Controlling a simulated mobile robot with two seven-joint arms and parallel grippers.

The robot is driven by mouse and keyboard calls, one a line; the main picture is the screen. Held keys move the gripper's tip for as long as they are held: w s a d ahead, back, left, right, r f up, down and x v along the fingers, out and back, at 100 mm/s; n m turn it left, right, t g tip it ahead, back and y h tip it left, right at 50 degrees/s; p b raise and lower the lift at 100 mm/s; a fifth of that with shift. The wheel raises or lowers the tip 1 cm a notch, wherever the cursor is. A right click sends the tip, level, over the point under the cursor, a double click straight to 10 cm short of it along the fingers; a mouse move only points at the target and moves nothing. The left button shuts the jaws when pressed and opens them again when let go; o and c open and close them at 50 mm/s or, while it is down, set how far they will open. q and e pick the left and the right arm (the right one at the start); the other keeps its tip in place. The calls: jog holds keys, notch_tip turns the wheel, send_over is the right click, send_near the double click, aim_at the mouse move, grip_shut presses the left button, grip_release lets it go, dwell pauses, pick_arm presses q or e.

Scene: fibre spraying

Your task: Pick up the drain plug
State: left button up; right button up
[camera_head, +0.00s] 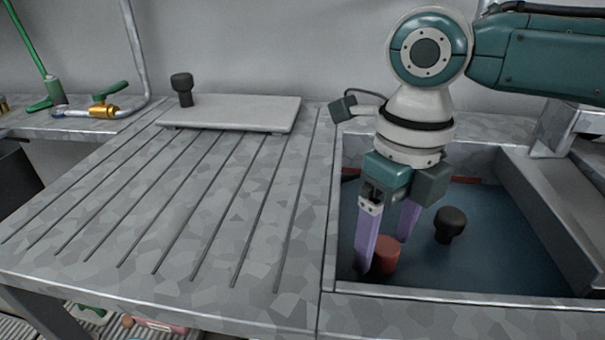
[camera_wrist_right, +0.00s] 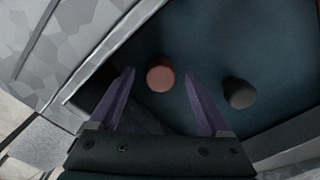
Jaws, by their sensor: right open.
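My right gripper (camera_head: 384,253) is open, with two purple fingers pointing down into the sink (camera_head: 330,205). A short red-brown cylinder (camera_head: 387,250), which looks like a plug, stands in the sink by the fingertips. In the right wrist view, this cylinder (camera_wrist_right: 160,78) appears between the open fingers, nearer their tips; contact is not visible. A black knob-shaped piece (camera_head: 450,225) stands in the sink to its right and also shows in the wrist view (camera_wrist_right: 239,93). The frames do not settle which piece is the drain plug. My left gripper is not in view.
The ribbed metal drainboard (camera_head: 215,215) left of the sink is mostly clear. A brass valve with green handle (camera_head: 103,108) is at far left. The sink walls stand close around my gripper.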

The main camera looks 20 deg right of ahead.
jog(key=shift+f, duration=0.9)
jog(key=shift+c, duration=0.4)
grip_shut()
